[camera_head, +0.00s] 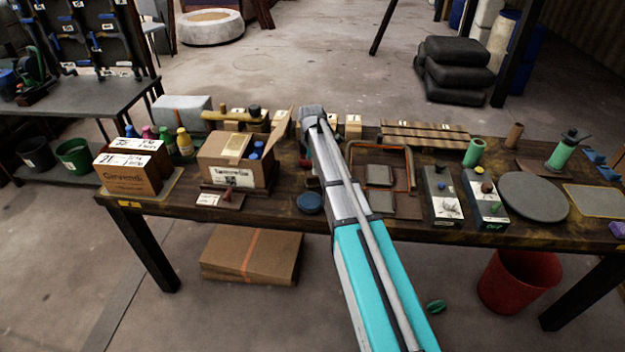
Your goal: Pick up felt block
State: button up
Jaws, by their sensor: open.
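I cannot tell for certain which thing is the felt block. Two flat grey square pieces, an upper one (380,175) and a lower one (381,202), lie near the middle of the workbench (270,212), just right of my arm. The upper one is inside an orange-edged frame (411,170). My arm reaches up from the bottom over the bench, and its grey wrist end is above the bench's back half. My gripper's fingers are hidden behind the arm, and so is the bench under them.
An open carton (235,175) and a brown box (130,172) stand on the left. Two switch boxes, one (442,197) beside the other (486,198), and a round grey disc (533,197) stand right. A planked rack (425,135) is at the back. The bench is crowded.

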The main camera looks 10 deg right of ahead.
aim_at(314, 178)
jog(key=shift+f, duration=0.1)
jog(key=f+b, duration=0.1)
jog(key=b, duration=0.1)
jog(key=f+b, duration=0.1)
jog(key=f, duration=0.1)
jog(key=shift+d+f+b, duration=0.25)
jog(key=shift+d+b, duration=0.15)
jog(key=shift+f+b, duration=0.75)
grip_shut()
jog(key=shift+r, duration=0.15)
dwell(0.3)
